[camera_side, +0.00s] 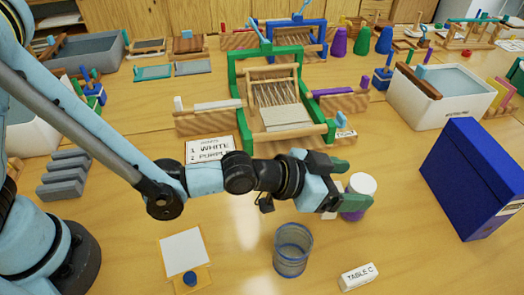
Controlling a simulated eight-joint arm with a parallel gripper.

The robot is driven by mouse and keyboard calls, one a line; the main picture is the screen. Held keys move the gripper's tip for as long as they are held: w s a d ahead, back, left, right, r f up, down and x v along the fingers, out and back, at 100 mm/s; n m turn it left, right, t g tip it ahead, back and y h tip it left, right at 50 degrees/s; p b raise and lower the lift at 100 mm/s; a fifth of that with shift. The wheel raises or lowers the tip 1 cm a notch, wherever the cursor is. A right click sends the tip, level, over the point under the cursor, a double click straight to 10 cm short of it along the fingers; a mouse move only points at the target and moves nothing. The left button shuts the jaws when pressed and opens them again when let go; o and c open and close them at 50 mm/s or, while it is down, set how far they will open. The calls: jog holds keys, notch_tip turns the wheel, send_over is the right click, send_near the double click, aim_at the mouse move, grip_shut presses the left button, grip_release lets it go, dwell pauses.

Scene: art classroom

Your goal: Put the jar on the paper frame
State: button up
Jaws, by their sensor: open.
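My gripper (346,185) is open and reaches in from the left, low over the middle of the table. A small jar with a white top and purple lower part (362,185) stands right at its fingertips. The fingers hide part of it, and I cannot tell whether they touch it. A clear bluish glass jar (293,250) stands apart, in front of the gripper. A flat yellow-edged board with a white sheet (184,252) lies at the front left, with a round blue piece (190,278) on its near edge. I cannot tell for certain which flat piece is the paper frame.
A "TABLE C" sign (359,276) is in front. Bare table lies between board and glass.

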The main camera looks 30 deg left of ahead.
jog(key=v, duration=0.8)
jog(key=a+r+n+y, duration=0.1)
jog(key=a+n+y, duration=0.2)
jog(key=a, duration=0.8)
jog(key=w+a+r+n+y, duration=0.1)
jog(key=a+y, duration=0.3)
jog(key=a, duration=0.8)
jog(key=shift+w+a+r+n+g+y, duration=0.15)
jog(key=shift+a+r+n+g+y, duration=0.2)
jog(key=shift+r+n, duration=0.45)
jog(key=shift+o, duration=0.2)
jog(key=s+a+n+g+y, duration=0.2)
jog(key=s+a, duration=0.3)
jog(key=a, duration=0.2)
jog(key=shift+a+f+n, duration=0.15)
jog(key=shift+a+n, duration=0.15)
jog(key=shift+s, duration=0.15)
